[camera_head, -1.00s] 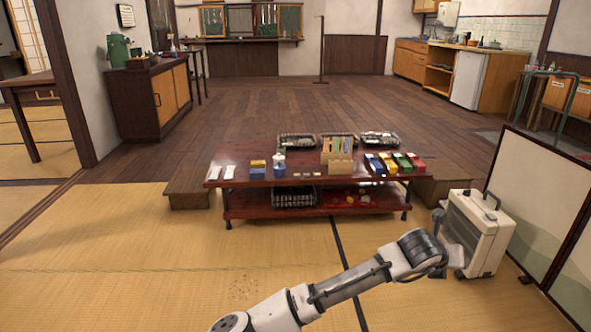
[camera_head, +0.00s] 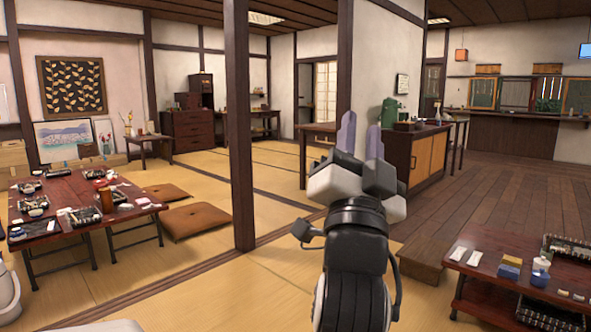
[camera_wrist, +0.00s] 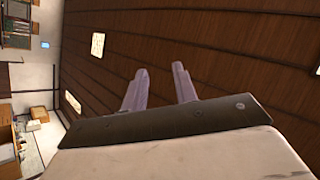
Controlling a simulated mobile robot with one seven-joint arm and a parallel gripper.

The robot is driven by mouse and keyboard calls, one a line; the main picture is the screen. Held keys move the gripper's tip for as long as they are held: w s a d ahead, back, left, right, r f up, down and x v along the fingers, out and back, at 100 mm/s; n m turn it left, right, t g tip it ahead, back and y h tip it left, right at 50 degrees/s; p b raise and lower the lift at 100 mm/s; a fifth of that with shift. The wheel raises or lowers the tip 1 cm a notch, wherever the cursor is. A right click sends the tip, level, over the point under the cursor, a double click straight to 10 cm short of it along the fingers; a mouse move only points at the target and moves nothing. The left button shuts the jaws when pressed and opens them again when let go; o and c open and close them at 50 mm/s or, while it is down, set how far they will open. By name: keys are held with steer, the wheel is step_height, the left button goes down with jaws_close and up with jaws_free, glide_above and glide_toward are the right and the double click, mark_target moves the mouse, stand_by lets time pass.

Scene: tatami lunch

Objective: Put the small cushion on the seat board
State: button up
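My gripper (camera_head: 360,137) is raised in front of me in the head view, its two purple fingers pointing up and apart. In the wrist view my gripper (camera_wrist: 159,86) is open with nothing between the fingers, facing the dark ceiling. Two brown floor cushions lie flat on the tatami beside the low dining table at left: a nearer cushion (camera_head: 194,220) and a farther cushion (camera_head: 167,192). My gripper is well to their right and apart from them. I cannot tell whether either is the small cushion. I cannot make out a seat board.
The low dining table (camera_head: 140,220) at left carries dishes and trays. A dark post (camera_head: 238,120) stands between it and my arm. A red low table (camera_head: 478,290) with small items is at lower right, by a wooden step (camera_head: 420,262). Open tatami lies around the post.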

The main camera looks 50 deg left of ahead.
steer(key=s+a+n+g+y, duration=0.2)
steer(key=s+n+g+y, duration=0.1)
steer(key=s+n+g, duration=0.5)
steer(key=s+a+f+n+g+y, duration=0.1)
steer(key=s+a+n+g+y, duration=0.1)
steer(key=s+n+g+y, duration=0.2)
steer(key=s+a+f+n+g+y, duration=0.1)
steer(key=s+n+g+y, duration=0.3)
steer(key=s+n+g, duration=0.7)
steer(key=s+a+g, duration=0.1)
steer(key=s, duration=0.5)
steer(key=shift+s+a+n, duration=0.15)
steer(key=shift+n, duration=0.15)
steer(key=shift+f, duration=0.1)
